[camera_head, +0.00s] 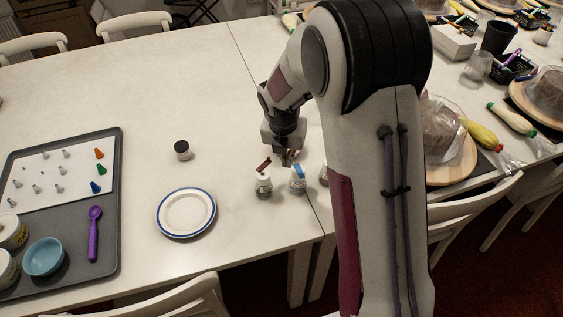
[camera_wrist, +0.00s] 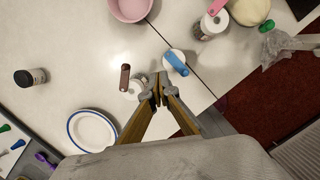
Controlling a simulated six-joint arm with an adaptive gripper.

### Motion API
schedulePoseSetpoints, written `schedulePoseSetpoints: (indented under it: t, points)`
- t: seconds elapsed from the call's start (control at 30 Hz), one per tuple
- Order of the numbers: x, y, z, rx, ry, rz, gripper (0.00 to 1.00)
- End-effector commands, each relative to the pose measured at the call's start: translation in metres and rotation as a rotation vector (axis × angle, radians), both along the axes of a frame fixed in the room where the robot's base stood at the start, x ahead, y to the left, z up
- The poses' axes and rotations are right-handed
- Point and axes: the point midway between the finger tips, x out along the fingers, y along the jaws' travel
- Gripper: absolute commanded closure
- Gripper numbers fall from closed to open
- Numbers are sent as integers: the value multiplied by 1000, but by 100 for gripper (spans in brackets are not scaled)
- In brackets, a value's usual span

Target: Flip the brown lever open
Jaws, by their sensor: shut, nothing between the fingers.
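The brown lever (camera_head: 264,165) sits at the top of a small pale jar (camera_head: 264,187) near the table's front edge. It looks slanted up from the lid in the head view. In the wrist view the brown lever (camera_wrist: 125,78) reaches out past one side of its jar (camera_wrist: 137,92). My gripper (camera_head: 287,158) is shut and empty, just right of the brown lever and behind the jars. In the wrist view my gripper (camera_wrist: 160,92) has its fingertips together between the brown-lever jar and the blue-lever jar. I cannot tell whether a finger touches either one.
A jar with a blue lever (camera_head: 298,172) stands close on the right. A pink-lever jar (camera_wrist: 213,25) and a pink bowl (camera_wrist: 130,8) lie farther off. A blue-rimmed plate (camera_head: 186,212) and a black-lidded jar (camera_head: 182,150) are left. The table behind is clear.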

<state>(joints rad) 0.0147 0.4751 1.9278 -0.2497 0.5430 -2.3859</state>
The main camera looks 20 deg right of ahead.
Motion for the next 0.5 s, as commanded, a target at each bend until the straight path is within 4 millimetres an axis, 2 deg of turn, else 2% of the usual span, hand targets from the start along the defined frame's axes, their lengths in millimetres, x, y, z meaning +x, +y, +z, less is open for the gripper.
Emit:
schedulePoseSetpoints:
  t: [0.2,0.5]
  points:
    - [-4,-5,30,0,-4,0,100]
    - [-11,-11,62,0,-1,-1,100]
